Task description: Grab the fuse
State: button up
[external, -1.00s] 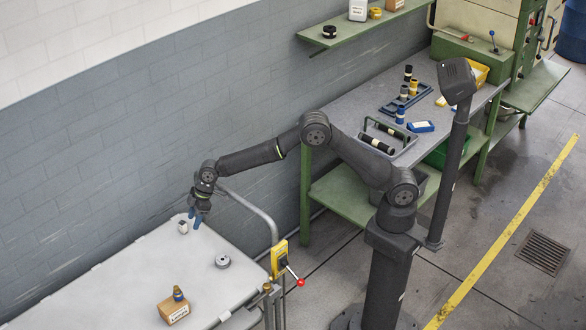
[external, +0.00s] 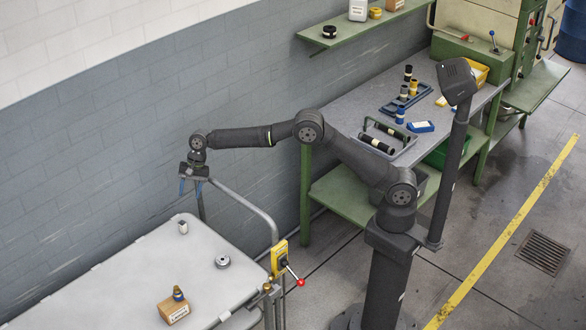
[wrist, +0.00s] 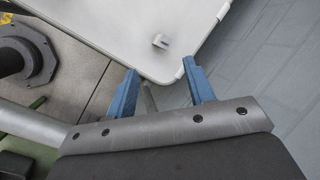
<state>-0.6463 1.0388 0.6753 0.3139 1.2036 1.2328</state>
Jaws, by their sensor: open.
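No part is clearly marked as the fuse. A small pale block-like part (external: 183,227) with a grey side lies alone near the far edge of the white table (external: 120,275); it also shows in the wrist view (wrist: 160,41). My gripper (external: 191,190) points down, raised beyond that table's far edge, apart from the part. In the wrist view its two blue fingers (wrist: 157,68) are spread with nothing between them, and the part lies beyond their tips. Several banded black, yellow and blue cylinders (external: 413,88) stand at a blue rack (external: 388,108) on the back bench.
A round grey metal piece (external: 222,262) and a wooden block (external: 173,311) with a small blue and brass part on top sit on the white table. A curved rail (external: 250,207) and a yellow switch box (external: 279,258) stand at its right corner. The grey wall runs close behind.

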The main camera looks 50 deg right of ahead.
jog(key=w+d+r+m, duration=0.2)
jog(key=m, duration=0.7)
send_over(182, 221)
jog(key=d, duration=0.3)
notch_tip(182, 221, down, 10)
jog(key=shift+g, duration=0.3)
jog(key=shift+w+x, duration=0.15)
jog(key=shift+x, duration=1.25)
jog(key=shift+w+x, duration=0.15)
jog(key=shift+x, duration=1.25)
jog(key=shift+a, duration=0.1)
grip_shut()
jog(key=shift+r, duration=0.1)
